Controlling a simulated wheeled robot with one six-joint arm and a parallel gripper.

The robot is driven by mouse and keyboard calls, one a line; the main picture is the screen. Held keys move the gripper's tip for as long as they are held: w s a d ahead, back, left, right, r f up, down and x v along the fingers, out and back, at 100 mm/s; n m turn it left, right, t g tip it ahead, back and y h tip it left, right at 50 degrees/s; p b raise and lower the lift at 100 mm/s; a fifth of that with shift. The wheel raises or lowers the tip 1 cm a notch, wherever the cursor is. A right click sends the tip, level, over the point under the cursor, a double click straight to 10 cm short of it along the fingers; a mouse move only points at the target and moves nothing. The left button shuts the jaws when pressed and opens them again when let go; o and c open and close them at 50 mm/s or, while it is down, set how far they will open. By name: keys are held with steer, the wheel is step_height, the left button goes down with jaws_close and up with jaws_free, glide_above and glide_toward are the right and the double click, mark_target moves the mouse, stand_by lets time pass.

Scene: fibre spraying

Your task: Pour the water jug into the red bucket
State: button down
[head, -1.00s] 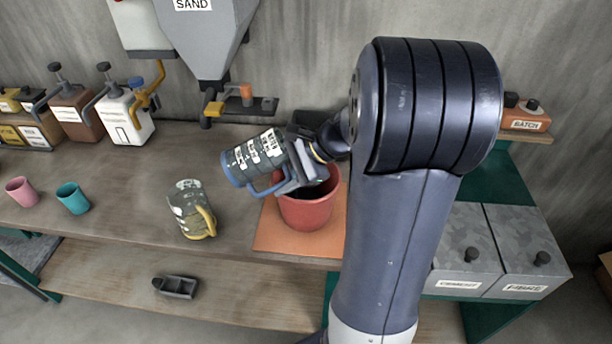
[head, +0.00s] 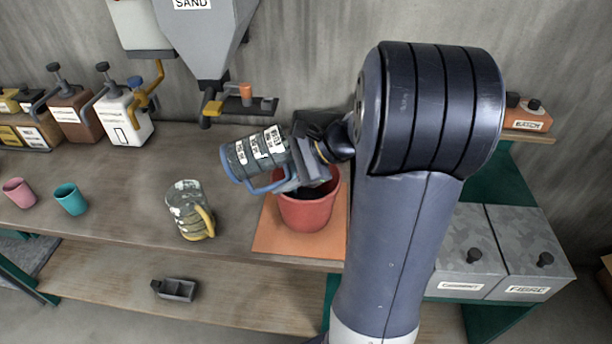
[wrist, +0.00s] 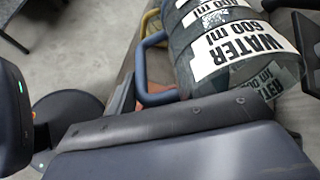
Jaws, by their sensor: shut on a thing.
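The water jug (head: 250,158) is grey with a blue handle, a blue ring at its left end and white labels. It lies tilted well over on its side, held above the table left of the red bucket's top. The wrist view shows its label "WATER 600 ml" (wrist: 240,45) close up. My gripper (head: 298,165) is shut on the jug, above the red bucket (head: 307,212). The bucket stands upright on an orange mat (head: 275,235). My gripper and the jug hide part of its opening. No stream of water is visible.
A second jug (head: 188,210) with a yellow handle stands left of the bucket. Pink (head: 19,193) and teal (head: 71,199) cups stand far left. Pump containers (head: 122,120) line the back. A sand hopper (head: 208,40) hangs above. Grey bins (head: 470,255) are at right.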

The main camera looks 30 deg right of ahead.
steer(key=shift+s+d+r+y+b, duration=0.1)
steer(key=shift+d+r+y+b, duration=0.1)
steer(key=shift+d+y, duration=0.25)
steer(key=shift+s+d+r+y+b, duration=0.1)
steer(key=shift+d+y+b, duration=0.05)
steer(key=shift+d+y, duration=0.25)
stand_by(0.6)
steer(key=shift+d+r+t+y+b, duration=0.1)
steer(key=shift+r+t+y+b, duration=0.15)
steer(key=shift+y, duration=0.3)
steer(key=shift+r+t+y+b, duration=0.1)
steer(key=shift+t+y+b, duration=0.05)
steer(key=shift+t+y, duration=0.3)
stand_by(0.8)
